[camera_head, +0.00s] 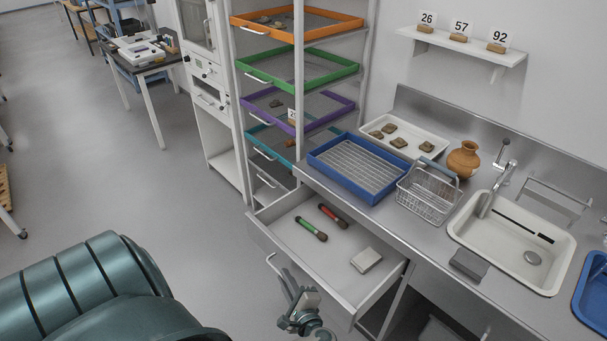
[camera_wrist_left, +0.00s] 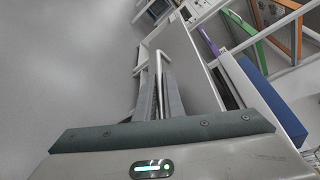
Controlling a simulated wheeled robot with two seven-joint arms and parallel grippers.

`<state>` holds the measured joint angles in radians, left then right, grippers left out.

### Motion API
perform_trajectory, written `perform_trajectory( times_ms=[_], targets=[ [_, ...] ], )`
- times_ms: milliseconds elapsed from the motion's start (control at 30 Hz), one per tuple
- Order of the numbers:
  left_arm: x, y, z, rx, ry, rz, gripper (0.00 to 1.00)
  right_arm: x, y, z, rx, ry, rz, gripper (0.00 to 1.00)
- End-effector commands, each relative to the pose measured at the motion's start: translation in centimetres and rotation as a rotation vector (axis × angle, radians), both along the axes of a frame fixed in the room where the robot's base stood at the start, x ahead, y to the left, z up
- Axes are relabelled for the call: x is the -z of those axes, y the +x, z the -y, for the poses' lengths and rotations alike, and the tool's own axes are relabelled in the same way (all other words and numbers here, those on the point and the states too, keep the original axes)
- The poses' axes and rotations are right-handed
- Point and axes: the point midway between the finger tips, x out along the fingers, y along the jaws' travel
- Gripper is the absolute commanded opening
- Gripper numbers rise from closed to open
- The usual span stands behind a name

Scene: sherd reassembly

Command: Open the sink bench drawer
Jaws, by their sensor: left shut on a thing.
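The sink bench drawer (camera_head: 296,250) is pulled well out from the bench, and its inside shows. It holds a green-handled brush (camera_head: 311,229), a red-handled brush (camera_head: 333,216) and a pale block (camera_head: 366,260). The drawer handle (camera_head: 271,263) is a thin pale bar on the drawer's front. My left gripper (camera_head: 291,287) is at the handle, in front of the drawer. In the left wrist view the two fingers (camera_wrist_left: 158,95) are shut on the handle (camera_wrist_left: 158,64). My right gripper does not show in either view.
The steel bench top carries a blue tray (camera_head: 318,159), a wire basket (camera_head: 431,210), a white tray with sherds (camera_head: 373,125), a clay jar (camera_head: 463,160) and a sink (camera_head: 464,231). A rack with coloured trays (camera_head: 297,35) stands behind. The floor (camera_head: 130,190) at left is clear.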

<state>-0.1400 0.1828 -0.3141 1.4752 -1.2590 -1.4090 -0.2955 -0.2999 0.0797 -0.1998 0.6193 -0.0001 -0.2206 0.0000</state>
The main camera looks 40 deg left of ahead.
Motion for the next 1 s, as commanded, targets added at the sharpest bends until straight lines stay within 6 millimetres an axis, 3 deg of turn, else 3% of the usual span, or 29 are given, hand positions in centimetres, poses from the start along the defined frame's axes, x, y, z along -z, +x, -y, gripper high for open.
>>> perform_trajectory(
  times_ms=[33,200,400,900,933,1000],
  targets=[
    [-0.2,-1.7,-0.1,0.0,-0.001,-0.007,0.0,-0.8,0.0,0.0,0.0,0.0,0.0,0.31],
    [-0.1,-5.3,-0.3,0.0,-0.002,-0.004,0.0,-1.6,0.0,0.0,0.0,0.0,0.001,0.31],
    [0.0,-8.0,-0.6,-0.001,-0.001,-0.003,0.0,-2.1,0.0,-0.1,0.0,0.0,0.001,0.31],
    [0.1,-8.8,-0.6,-0.001,-0.001,0.0,0.0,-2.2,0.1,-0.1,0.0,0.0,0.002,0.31],
    [0.1,-8.8,-0.6,-0.001,-0.001,0.0,0.11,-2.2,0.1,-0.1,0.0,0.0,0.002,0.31],
    [0.1,-8.8,-0.7,-0.001,-0.001,0.0,0.16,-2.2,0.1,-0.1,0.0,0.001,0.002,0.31]
  ],
)
